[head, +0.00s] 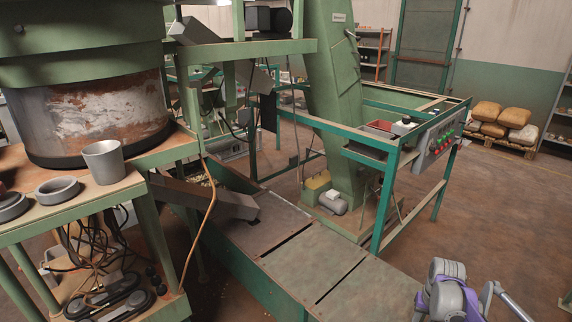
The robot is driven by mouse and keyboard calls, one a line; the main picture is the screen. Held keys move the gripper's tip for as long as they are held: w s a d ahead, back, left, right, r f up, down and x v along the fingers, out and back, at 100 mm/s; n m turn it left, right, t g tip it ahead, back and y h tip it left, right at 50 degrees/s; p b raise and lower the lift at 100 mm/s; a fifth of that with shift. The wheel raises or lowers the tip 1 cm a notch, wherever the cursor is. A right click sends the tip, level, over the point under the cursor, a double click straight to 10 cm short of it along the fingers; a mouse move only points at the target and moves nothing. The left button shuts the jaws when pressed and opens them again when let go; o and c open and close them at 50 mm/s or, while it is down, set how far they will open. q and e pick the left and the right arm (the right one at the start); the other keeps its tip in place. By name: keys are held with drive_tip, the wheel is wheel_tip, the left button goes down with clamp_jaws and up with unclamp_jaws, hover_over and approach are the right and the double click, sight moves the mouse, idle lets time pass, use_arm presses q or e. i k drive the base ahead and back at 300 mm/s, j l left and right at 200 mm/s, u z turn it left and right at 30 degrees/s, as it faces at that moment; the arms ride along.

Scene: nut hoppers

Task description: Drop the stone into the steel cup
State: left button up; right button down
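The steel cup (104,163) stands upright on the green-framed table at the left, near its right edge and in front of the large rusty drum. Its inside is mostly hidden from this angle. I cannot make out a stone anywhere in the head view. Neither of my grippers is in view. Grey and purple links of my arm show at the bottom right, far from the cup.
Two shallow grey dishes, a nearer one (58,190) and one at the left edge (12,207), sit beside the cup. A chute (205,196) slopes beside the table. A green-sided hopper with metal covers (315,262) fills the lower middle.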

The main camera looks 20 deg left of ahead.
sight(113, 181)
drive_tip(key=u, duration=1.5)
